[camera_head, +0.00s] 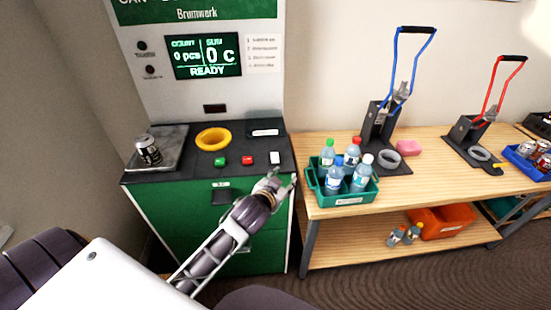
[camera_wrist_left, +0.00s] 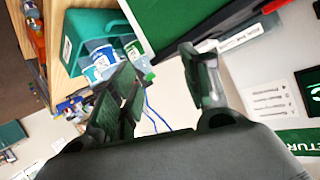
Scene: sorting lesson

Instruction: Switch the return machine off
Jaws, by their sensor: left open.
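The return machine (camera_head: 136,203) is a green cabinet with a dark counter and a white back panel. Its screen (camera_head: 204,57) is lit and reads 0 pcs, 0 C and READY. On the counter are a green button (camera_head: 220,161), a red button (camera_head: 247,160) and a small white piece (camera_head: 275,158). My left gripper (camera_head: 284,180) is open and empty at the counter's front right corner, close to the white piece and apart from the buttons. In the left wrist view its open fingers (camera_wrist_left: 160,88) show nothing between them in grip. My right gripper is not in view.
Right of the machine, a wooden table (camera_head: 335,222) carries a teal crate (camera_head: 344,200) of bottles and two lever presses, blue-handled (camera_head: 397,62) and red-handled (camera_head: 489,95).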

